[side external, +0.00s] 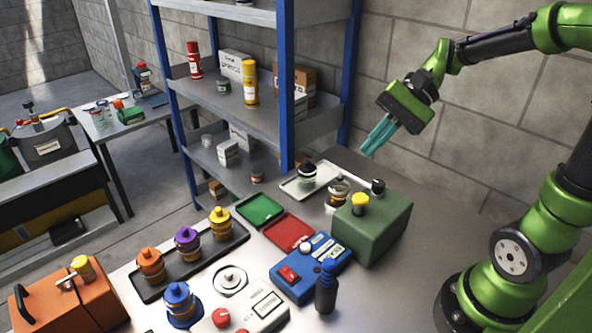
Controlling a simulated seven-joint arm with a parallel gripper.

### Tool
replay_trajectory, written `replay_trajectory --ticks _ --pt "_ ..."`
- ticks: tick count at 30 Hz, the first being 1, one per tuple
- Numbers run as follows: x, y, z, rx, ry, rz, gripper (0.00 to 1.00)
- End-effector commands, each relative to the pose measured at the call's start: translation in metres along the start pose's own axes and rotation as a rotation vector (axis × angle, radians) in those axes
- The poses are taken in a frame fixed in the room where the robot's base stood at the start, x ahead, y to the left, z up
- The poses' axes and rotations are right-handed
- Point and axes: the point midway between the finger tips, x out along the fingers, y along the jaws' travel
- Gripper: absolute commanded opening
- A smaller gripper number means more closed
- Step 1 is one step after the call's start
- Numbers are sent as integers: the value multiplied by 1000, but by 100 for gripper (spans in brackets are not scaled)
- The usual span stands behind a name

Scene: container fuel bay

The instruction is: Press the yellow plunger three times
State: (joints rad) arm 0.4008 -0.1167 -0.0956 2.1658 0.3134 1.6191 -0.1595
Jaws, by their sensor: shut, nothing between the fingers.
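A yellow plunger (360,203) stands up from the top of a dark green box (385,228) on the metal table. A second yellow cylinder (82,268) sits on the orange case (75,300) at the lower left. My gripper (367,150) has teal fingers that are closed together and hold nothing. It hangs in the air and shows above the green box in the picture, pointing down and to the left, apart from the plunger. The exact height of the gap cannot be told from this one view.
A black knob (378,186) and a jar (338,190) stand close to the plunger. A blue device (310,268), a dark bottle (326,288), red tray (288,233) and green tray (260,210) lie left of the box. A blue-posted shelf (287,90) rises behind.

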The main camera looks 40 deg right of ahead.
Motion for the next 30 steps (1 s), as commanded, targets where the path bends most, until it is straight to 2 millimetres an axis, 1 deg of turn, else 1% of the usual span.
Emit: replay_trajectory --ticks 5,12,18,24,30 --pt "12 9 -8 5 -3 1 0" --pt "36 27 -26 5 -3 2 0" --pt "52 38 -38 2 -2 1 0" --pt "59 43 -43 1 -1 0 0" --pt "60 44 -44 0 0 0 0"
